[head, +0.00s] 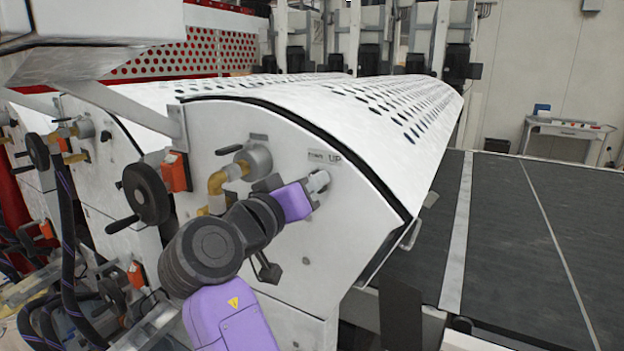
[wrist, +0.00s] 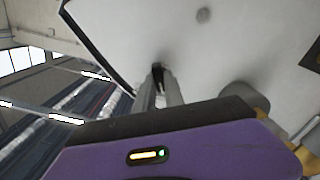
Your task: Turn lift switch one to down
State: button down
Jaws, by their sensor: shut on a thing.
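Lift switch one (wrist: 157,70) is a small dark knob on the white end panel, partly hidden between my fingertips in the wrist view. My gripper (wrist: 163,82) is shut on it, its two grey fingers pointing at the panel. In the head view my gripper (head: 319,181) reaches the panel just below a small label (head: 324,157) on which "UP" can be read. The switch itself is hidden there behind my fingers, and I cannot tell which way it is turned.
A black handwheel (head: 146,193) and orange box (head: 176,171) sit left on the white panel (head: 345,235). A brass elbow pipe (head: 217,183) lies close beside my arm. A dark conveyor bed (head: 530,215) extends right. Dark hoses (head: 68,225) hang at far left.

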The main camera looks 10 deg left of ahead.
dwell(0.4)
jog(key=c, duration=1.4)
grip_release()
jog(key=shift+c, duration=0.2)
jog(key=b+v, duration=0.2)
jog(key=v, duration=0.6)
jog(key=shift+w, duration=0.1)
